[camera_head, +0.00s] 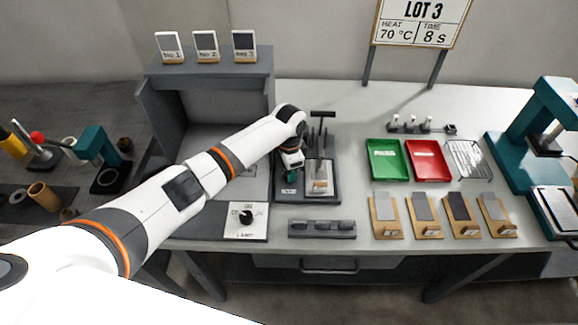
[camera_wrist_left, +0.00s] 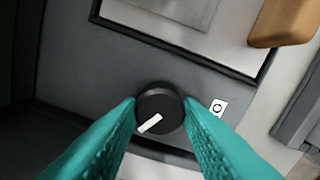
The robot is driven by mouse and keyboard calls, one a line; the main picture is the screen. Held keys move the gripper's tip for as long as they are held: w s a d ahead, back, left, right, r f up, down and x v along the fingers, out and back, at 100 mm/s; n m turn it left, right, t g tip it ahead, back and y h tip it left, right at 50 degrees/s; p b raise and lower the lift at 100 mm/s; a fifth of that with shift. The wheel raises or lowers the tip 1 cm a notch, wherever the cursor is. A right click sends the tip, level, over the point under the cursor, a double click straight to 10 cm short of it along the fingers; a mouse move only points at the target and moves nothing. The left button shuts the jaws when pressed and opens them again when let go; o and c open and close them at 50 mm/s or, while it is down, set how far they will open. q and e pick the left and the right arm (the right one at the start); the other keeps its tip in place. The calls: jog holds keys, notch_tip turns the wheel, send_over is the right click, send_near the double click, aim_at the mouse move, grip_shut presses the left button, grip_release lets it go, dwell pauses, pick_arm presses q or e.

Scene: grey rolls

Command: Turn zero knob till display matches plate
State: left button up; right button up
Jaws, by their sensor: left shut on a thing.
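My left gripper (camera_head: 290,182) is at the left part of the dark gauge stand (camera_head: 308,197) on the table. In the left wrist view its teal fingers (camera_wrist_left: 160,112) are shut on the black round zero knob (camera_wrist_left: 160,106), one finger on each side. The knob's white pointer line points to the lower left. A small white label with a "0" (camera_wrist_left: 217,107) sits to the right of the knob. In the head view the gripper hides the knob. I cannot read a display. My right gripper is not in view.
A lamp dial panel (camera_head: 246,221) is left of the stand, with a dark grey holder (camera_head: 321,228) in front. Green (camera_head: 389,160) and red (camera_head: 427,161) trays and several wood-backed samples are to the right. A "LOT 3" sign (camera_head: 421,22) stands behind.

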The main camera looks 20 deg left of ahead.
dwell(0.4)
pick_arm(q)
jog(key=o, duration=1)
jog(key=shift+c, duration=0.2)
jog(key=shift+r, duration=0.1)
notch_tip(320, 180, up, 12)
jog(key=shift+b, duration=0.4)
